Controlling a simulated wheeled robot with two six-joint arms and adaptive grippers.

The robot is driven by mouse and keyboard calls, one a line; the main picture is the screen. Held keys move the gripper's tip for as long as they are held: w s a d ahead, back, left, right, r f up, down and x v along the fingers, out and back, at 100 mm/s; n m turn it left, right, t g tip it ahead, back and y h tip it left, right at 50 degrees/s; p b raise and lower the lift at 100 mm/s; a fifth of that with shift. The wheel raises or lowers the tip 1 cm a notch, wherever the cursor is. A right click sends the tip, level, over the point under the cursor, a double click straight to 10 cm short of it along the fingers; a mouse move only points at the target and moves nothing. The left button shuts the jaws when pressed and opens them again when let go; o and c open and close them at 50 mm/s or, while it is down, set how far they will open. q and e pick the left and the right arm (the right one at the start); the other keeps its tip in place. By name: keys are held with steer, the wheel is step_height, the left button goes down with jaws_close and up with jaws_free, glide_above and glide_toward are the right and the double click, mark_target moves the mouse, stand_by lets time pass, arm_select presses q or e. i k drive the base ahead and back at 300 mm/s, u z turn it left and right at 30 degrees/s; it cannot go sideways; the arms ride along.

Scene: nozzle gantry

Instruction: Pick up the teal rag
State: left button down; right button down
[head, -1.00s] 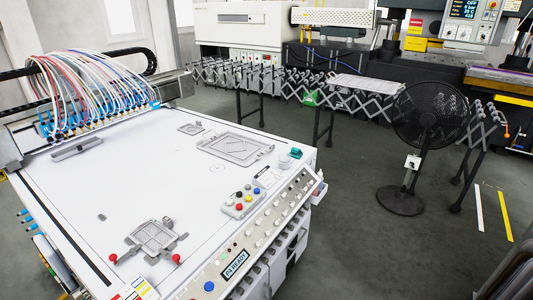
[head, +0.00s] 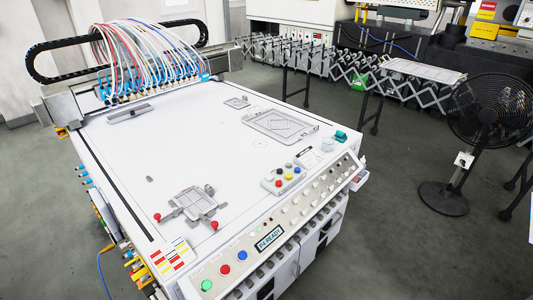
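The teal rag (head: 341,136) is a small folded or bunched piece at the right edge of the white machine table (head: 215,140). It lies just behind the control panel, beside a small clear container (head: 327,144). Neither of my grippers shows in the head view.
A button box (head: 284,178) and the knobbed control panel (head: 268,241) lie in front of the rag. A clamp fixture (head: 189,203) and a grey frame (head: 281,126) sit on the table. A black fan (head: 487,115) stands to the right, with open floor between.

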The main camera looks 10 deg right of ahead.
mark_target(341, 135)
steer(key=z, duration=1.95)
steer(key=i, duration=2.3)
steer(key=u, duration=2.45)
